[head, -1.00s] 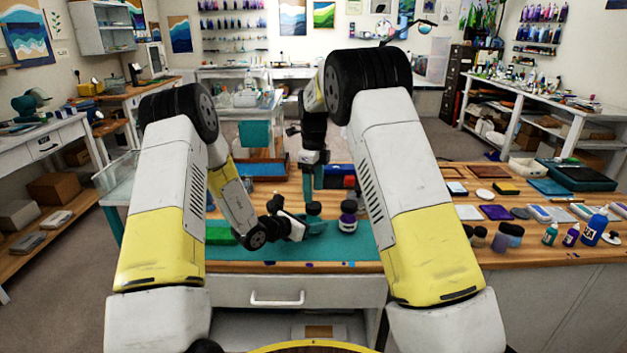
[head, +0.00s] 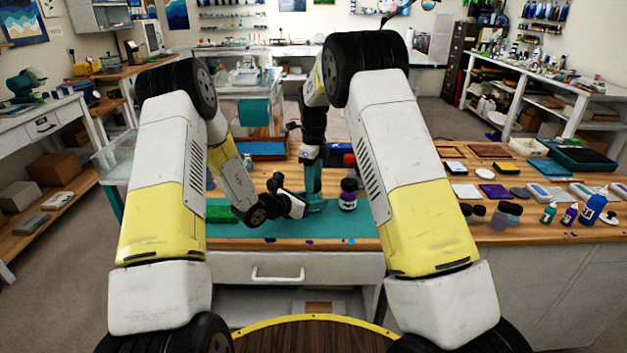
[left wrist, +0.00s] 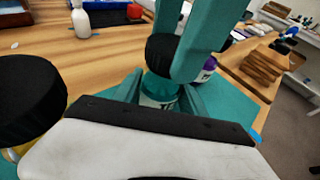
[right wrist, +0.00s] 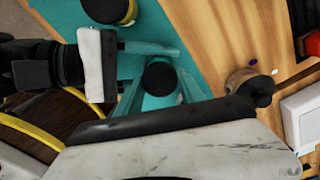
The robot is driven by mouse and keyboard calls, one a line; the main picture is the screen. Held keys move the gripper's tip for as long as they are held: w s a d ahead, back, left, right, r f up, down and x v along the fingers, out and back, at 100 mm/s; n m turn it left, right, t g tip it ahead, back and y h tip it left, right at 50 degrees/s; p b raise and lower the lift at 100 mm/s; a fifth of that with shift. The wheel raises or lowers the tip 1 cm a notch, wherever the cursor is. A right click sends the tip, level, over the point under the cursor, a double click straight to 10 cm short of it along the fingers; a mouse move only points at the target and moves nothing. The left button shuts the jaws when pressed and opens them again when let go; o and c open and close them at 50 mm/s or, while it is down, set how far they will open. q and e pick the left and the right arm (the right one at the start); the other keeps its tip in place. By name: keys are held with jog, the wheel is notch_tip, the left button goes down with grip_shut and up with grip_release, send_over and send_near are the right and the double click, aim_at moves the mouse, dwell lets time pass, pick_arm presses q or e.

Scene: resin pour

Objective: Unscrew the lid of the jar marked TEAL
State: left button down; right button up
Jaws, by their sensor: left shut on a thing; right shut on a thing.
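The teal jar (left wrist: 158,92) stands on the teal mat (head: 240,230), and its label is only partly visible. It has a black lid (right wrist: 160,78). My left gripper (head: 312,206) reaches in low from the left and is shut around the jar's body; its teal fingers flank the jar in the left wrist view (left wrist: 160,95). My right gripper (head: 313,188) points straight down above it and is shut on the black lid; its fingers show on both sides of the lid in the left wrist view. The lid sits on the jar; I cannot tell whether it has turned.
A purple-labelled jar with a black lid (head: 348,196) stands close to the right. A yellow jar with a black lid (left wrist: 30,95) stands on the other side of my left gripper. Small cups (head: 505,215) and bottles (head: 591,211) stand farther right on the bench.

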jog(key=n, duration=0.6)
grip_shut()
jog(key=n, duration=0.7)
jog(key=shift+r, duration=0.1)
jog(key=n, duration=1.7)
jog(key=shift+w, duration=0.1)
jog(key=n, duration=0.4)
jog(key=shift+n, duration=0.4)
jog(key=n, duration=0.4)
jog(key=shift+n, duration=0.3)
jog(key=n, duration=0.3)
jog(key=shift+n, duration=0.4)
jog(key=shift+r, duration=0.1)
